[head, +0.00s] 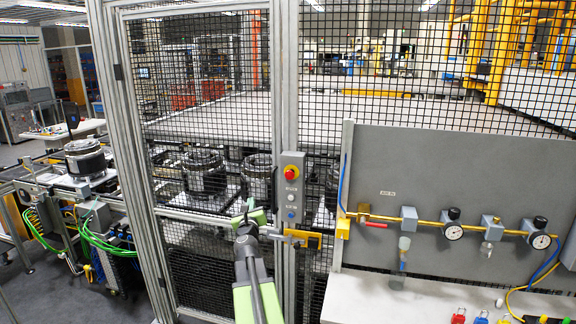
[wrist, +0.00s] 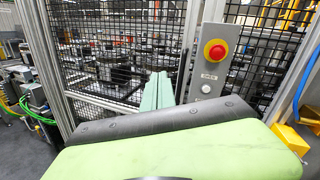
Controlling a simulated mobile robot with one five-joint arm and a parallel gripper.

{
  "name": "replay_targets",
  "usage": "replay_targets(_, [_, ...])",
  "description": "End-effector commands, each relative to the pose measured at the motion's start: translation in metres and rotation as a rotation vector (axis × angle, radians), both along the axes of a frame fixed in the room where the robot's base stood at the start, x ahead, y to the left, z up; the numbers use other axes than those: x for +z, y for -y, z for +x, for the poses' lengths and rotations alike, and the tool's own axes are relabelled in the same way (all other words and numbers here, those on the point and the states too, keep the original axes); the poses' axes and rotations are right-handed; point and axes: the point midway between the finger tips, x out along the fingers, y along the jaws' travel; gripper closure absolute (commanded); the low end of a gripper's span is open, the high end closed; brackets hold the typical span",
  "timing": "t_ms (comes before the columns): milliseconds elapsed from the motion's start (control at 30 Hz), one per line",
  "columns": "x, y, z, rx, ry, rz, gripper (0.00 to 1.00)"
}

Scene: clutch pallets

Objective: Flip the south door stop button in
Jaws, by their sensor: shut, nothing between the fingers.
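The door stop button (head: 291,172) is a red mushroom knob on a yellow ring at the top of a grey control box (head: 291,205) fixed to the fence post. It also shows in the wrist view (wrist: 215,51), standing out from its box, with no finger touching it. My gripper (head: 250,212) is at the left of the box and a little lower than the button in the head view. In the wrist view its pale green fingers (wrist: 158,88) are together and empty, left of the box.
A mesh door (head: 200,110) fills the left, with round clutch parts (head: 204,172) behind it. A yellow and grey latch (head: 303,238) sits just below the box. A grey panel (head: 455,170) with a brass pipe, gauges and valves stands at right.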

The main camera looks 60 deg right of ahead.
Motion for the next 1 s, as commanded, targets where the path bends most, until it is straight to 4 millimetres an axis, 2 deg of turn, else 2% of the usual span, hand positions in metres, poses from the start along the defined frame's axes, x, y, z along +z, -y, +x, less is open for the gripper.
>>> replay_targets(33, [0.016, 0.025, -0.027, -0.079, 0.082, 0.045, 1.00])
replay_targets(100, [0.022, 0.047, -0.056, -0.164, 0.178, 0.093, 1.00])
replay_targets(200, [0.023, 0.063, -0.080, -0.229, 0.256, 0.130, 1.00])
replay_targets(267, [0.023, 0.066, -0.085, -0.245, 0.274, 0.137, 1.00])
replay_targets(533, [0.022, 0.066, -0.085, -0.245, 0.276, 0.139, 1.00])
replay_targets(667, [0.022, 0.075, -0.080, -0.244, 0.275, 0.139, 1.00])
replay_targets(1000, [0.027, 0.142, -0.054, -0.244, 0.273, 0.138, 1.00])
